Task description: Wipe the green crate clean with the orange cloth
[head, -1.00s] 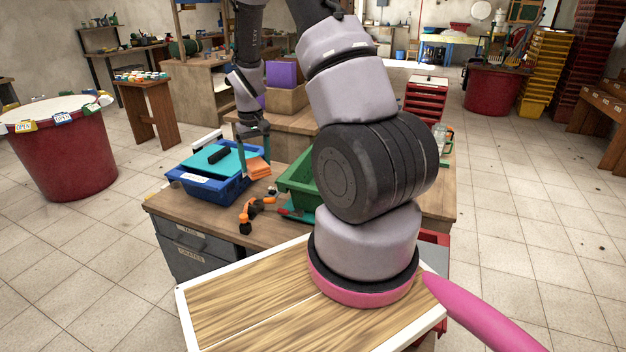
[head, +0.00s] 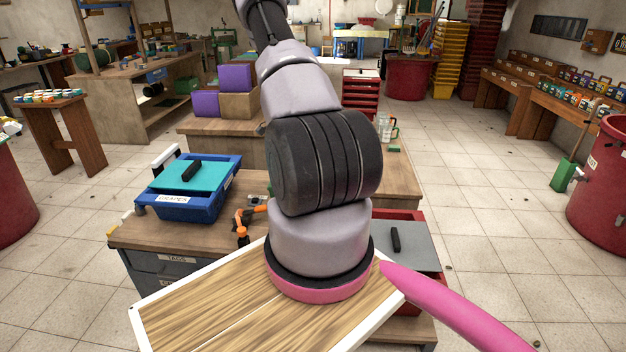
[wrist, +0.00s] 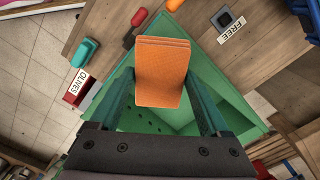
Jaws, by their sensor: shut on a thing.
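The orange cloth (wrist: 162,72), a folded stack with layered edges, sits between the fingers of my gripper (wrist: 160,84) in the wrist view. My gripper is shut on it. The green crate (wrist: 240,108) lies beneath the cloth and fingers, turned at an angle in the picture. Its inside shows in part, with small dark spots on a green surface. The cloth hides part of the crate, and I cannot tell whether they touch. In the head view my arm hides the crate, cloth and gripper.
A blue crate (head: 185,208) with a teal lid stands on the workbench at left. An orange and black tool (head: 243,228) lies beside it. A red box with a grey lid (head: 408,243) is at right. A FREE label (wrist: 232,27) shows on the wood near the crate.

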